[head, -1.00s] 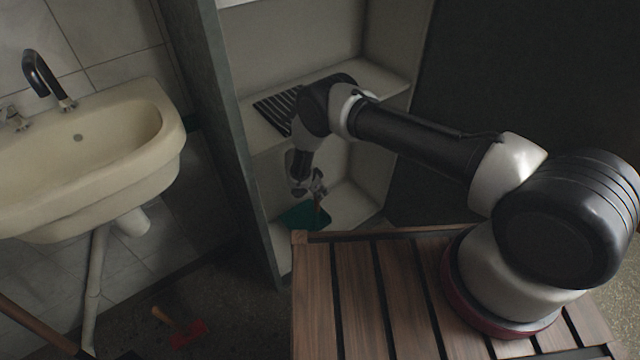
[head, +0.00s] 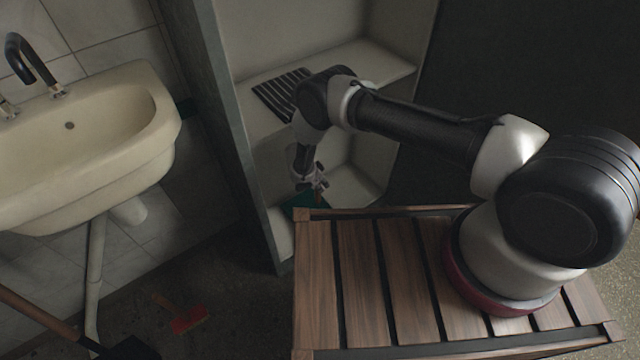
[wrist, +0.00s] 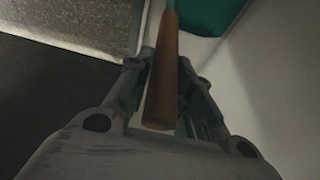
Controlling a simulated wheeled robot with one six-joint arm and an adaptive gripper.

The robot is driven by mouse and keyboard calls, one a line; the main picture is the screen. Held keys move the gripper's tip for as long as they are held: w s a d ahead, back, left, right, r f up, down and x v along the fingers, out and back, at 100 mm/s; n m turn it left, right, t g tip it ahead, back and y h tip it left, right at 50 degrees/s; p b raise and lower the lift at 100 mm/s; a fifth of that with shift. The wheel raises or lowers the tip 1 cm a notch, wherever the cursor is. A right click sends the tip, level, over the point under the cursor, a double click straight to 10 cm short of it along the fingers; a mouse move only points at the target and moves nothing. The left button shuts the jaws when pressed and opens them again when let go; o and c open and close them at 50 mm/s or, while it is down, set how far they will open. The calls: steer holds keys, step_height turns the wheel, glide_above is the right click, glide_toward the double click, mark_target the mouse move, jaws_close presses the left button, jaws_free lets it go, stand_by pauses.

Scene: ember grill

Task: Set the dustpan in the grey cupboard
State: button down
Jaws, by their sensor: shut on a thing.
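The dustpan has a green pan (head: 303,206) and a wooden handle (wrist: 165,80). My gripper (head: 312,181) is shut on the handle; in the wrist view the fingers (wrist: 163,98) lie around it. The green pan also shows at the top of the wrist view (wrist: 208,14). The grey cupboard (head: 232,120) is open at the front, with pale shelves inside. My gripper and the dustpan are low at its lower compartment, below the middle shelf (head: 375,72). In the head view the pan is partly hidden, and I cannot tell whether it touches the cupboard floor.
A black slatted rack (head: 278,94) lies on the middle shelf, close to my arm. A cream sink (head: 95,150) stands left of the cupboard. A red brush (head: 189,320) lies on the floor, and a long wooden handle (head: 38,312) with a dark end is at bottom left.

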steer(key=shift+f, duration=0.55)
steer(key=c, duration=1.2)
jaws_free()
steer(key=v, duration=1.2)
steer(key=shift+d, duration=0.1)
